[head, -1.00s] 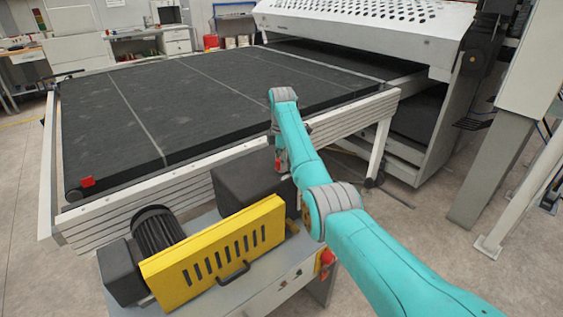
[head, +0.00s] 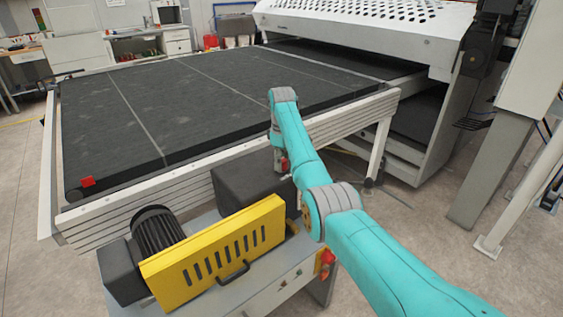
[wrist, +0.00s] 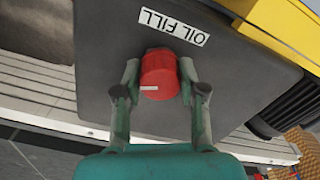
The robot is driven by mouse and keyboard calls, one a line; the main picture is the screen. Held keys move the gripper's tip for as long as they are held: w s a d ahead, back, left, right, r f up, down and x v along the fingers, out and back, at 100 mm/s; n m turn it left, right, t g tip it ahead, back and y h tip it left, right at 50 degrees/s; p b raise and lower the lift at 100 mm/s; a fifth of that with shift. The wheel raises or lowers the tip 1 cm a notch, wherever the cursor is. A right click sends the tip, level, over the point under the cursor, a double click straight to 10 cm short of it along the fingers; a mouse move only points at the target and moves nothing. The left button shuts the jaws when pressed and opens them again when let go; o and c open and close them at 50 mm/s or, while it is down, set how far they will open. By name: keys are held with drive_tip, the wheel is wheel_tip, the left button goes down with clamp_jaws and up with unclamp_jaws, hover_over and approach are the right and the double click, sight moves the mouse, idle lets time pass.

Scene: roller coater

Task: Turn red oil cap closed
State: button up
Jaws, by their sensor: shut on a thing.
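The red oil cap (wrist: 160,74) sits on the dark grey housing (wrist: 100,30), below a white label reading OIL FILL (wrist: 174,24) in the wrist view. It has a short white mark that points left. My gripper (wrist: 160,82) is shut on the cap, with one finger against each side. In the head view the dark housing (head: 250,185) is behind the yellow guard. My gripper is mostly hidden there behind my teal arm, and a small bit of red shows by it. The cap's threads and seat are hidden.
A yellow slotted guard (head: 215,252) with a black handle and a ribbed motor (head: 158,232) stand left of my arm. The wide dark conveyor bed (head: 200,100) with its pale side rail (head: 330,125) lies beyond the housing. Open floor (head: 420,215) is at the right.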

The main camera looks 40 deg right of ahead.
drive_tip(key=m, duration=0.5)
drive_tip(key=shift+m, duration=0.3)
drive_tip(key=m, duration=1.1)
drive_tip(key=shift+m, duration=0.4)
drive_tip(key=m, duration=0.5)
drive_tip(key=shift+a, duration=0.1)
drive_tip(key=o, duration=1.1)
drive_tip(key=shift+o, duration=0.2)
